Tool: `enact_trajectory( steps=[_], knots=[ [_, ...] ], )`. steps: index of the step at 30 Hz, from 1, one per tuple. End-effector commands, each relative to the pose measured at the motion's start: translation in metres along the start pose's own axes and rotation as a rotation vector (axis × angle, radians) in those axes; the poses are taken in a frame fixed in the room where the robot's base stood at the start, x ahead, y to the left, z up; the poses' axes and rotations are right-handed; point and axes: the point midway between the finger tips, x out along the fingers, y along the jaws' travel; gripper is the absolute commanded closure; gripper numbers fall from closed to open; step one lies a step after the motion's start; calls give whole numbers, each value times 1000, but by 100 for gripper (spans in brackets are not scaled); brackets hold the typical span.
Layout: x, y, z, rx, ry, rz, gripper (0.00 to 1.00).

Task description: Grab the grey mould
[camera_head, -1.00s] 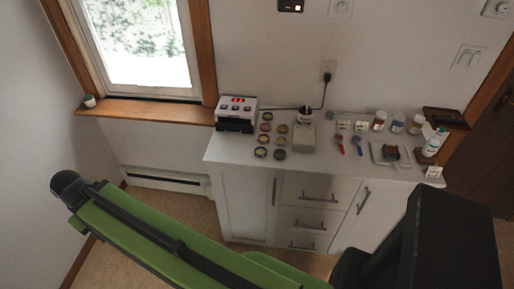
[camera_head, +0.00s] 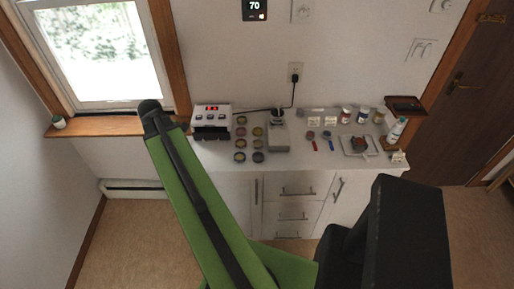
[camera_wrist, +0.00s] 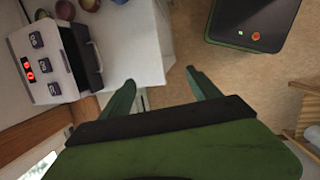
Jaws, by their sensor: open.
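The grey mould appears to be the dark grey round piece (camera_head: 258,157) at the front of the right column of small round moulds on the white counter (camera_head: 215,160). In the wrist view, a few round moulds show at the top edge; I cannot tell whether the grey one is among them. My gripper (camera_wrist: 162,88) is open in the wrist view, with two green fingers spread and nothing between them. It is apart from the counter moulds. My green arm stands left of the moulds in the head view, where the fingers cannot be made out.
A white device with a red display (camera_head: 211,121) stands left of the moulds, close to my gripper in the wrist view (camera_wrist: 42,66). A grey-white machine (camera_head: 278,136) stands right of them. Spoons, jars and a tray (camera_head: 347,152) lie further right. Floor below is clear.

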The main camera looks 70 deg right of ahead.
Motion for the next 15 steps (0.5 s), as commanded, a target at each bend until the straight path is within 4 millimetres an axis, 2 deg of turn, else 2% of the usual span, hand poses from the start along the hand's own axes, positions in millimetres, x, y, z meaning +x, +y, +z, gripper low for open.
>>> enact_trajectory(
  steps=[1,3,6,9,10,15],
  knots=[
    [-9,25,52,-31,-35,-8,28],
    [-7,45,108,-96,-78,-22,28],
    [-3,59,168,-166,-121,-46,28],
    [0,64,200,-209,-143,-62,28],
    [0,64,205,-217,-146,-65,28],
    [5,64,209,-229,-150,-68,28]
  ],
)
